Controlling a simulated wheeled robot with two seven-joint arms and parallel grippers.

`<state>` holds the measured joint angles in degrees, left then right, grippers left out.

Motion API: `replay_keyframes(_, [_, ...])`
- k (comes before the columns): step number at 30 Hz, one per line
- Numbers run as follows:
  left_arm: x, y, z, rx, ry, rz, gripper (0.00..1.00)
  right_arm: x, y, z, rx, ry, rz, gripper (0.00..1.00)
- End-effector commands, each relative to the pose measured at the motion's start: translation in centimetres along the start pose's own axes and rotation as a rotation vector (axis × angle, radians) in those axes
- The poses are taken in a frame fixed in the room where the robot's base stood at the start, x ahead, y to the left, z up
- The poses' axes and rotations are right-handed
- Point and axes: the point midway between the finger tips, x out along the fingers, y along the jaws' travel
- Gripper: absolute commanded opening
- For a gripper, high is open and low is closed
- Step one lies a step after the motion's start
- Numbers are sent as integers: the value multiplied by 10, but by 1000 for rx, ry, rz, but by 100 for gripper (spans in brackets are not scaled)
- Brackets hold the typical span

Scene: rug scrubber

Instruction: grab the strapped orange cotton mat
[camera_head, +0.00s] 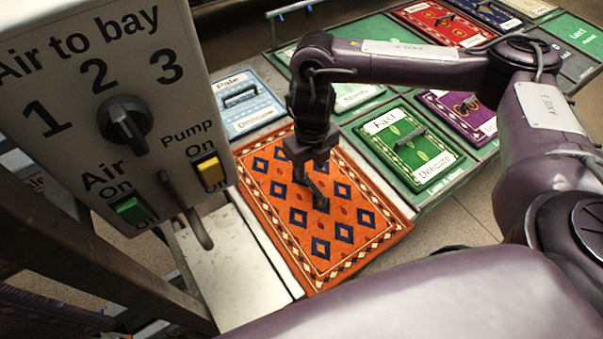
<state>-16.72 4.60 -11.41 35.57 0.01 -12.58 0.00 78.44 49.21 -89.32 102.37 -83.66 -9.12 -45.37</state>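The orange mat (270,215), with dark blue diamonds and a cream patterned border, lies at the centre of the head view, between the control box and the green mat. My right gripper (313,182) points down over the mat's middle, at or just above its surface. A dark strap or handle seems to be at the fingertips, but it blends with the dark fingers. I cannot tell whether the fingers are around it or beside it, nor whether they are closed. My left gripper is not in view.
A control box (125,60) with a dial and switches stands close at the left. A green mat (408,148), a blue mat (243,103), a purple mat (462,112) and a red mat (440,22) lie in labelled bays around. A pale surface (235,265) lies left of the orange mat.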

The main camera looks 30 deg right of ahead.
Motion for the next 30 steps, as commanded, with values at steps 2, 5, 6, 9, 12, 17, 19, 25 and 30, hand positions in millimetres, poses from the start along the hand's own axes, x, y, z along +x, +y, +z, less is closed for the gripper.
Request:
replay_keyframes(2, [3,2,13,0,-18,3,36,8,0,-1,0,3,1,40])
replay_keyframes(5, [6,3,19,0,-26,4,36,20,0,-1,2,4,1,40])
replay_keyframes(6, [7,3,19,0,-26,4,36,23,0,-1,2,4,1,40])
replay_keyframes(9, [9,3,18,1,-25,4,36,31,0,-1,1,3,1,40])
replay_keyframes(12, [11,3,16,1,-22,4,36,43,-1,-2,3,5,2,40])
replay_keyframes(17, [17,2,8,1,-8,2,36,66,-1,-2,2,4,3,40])
replay_keyframes(19, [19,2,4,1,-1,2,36,72,-1,-2,1,3,2,40])
replay_keyframes(25, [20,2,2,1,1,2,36,77,-2,-2,0,0,1,40])
replay_keyframes(30, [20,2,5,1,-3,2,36,76,-2,-2,0,0,1,36])
